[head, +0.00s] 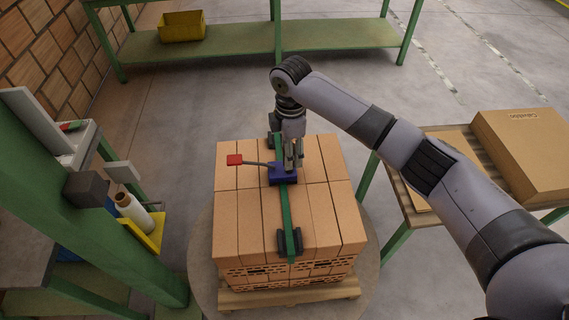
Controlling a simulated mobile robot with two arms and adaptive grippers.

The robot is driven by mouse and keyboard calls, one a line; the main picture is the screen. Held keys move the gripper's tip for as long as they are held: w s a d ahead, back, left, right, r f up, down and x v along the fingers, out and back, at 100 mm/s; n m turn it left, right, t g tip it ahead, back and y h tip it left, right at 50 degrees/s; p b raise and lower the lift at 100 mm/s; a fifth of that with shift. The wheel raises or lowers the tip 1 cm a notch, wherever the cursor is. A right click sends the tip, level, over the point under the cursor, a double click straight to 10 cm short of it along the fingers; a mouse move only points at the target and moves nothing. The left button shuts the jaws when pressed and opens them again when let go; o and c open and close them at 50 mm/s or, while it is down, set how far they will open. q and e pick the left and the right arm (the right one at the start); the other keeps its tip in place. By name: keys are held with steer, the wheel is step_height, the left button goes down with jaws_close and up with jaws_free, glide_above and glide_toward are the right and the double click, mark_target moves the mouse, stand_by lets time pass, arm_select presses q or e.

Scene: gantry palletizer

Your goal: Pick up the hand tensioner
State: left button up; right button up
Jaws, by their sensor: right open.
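The hand tensioner (281,178) is a blue block with a grey lever that ends in a red knob (235,160) to the left. It sits on a green strap (286,214) that runs over the top of a stack of orange bricks (240,225). My right gripper (293,165) points down directly at the tensioner, with its fingers at the block's upper edge. It is open, and I cannot tell whether the fingers touch the block. My left gripper is not in view.
The bricks stand on a wooden pallet (290,297). Dark corner pieces (290,241) lie under the strap. A table with cardboard (520,150) is at the right. A green bench with a yellow bin (181,26) is at the back. A green post (95,215) stands at the left.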

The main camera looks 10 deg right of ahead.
steer(key=shift+s+a+f, duration=0.1)
steer(key=shift+f, duration=1.45)
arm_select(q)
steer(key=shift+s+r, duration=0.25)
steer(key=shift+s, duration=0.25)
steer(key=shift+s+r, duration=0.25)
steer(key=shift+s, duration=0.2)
arm_select(e)
steer(key=c, duration=0.5)
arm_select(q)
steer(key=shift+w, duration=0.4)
arm_select(e)
jaws_close()
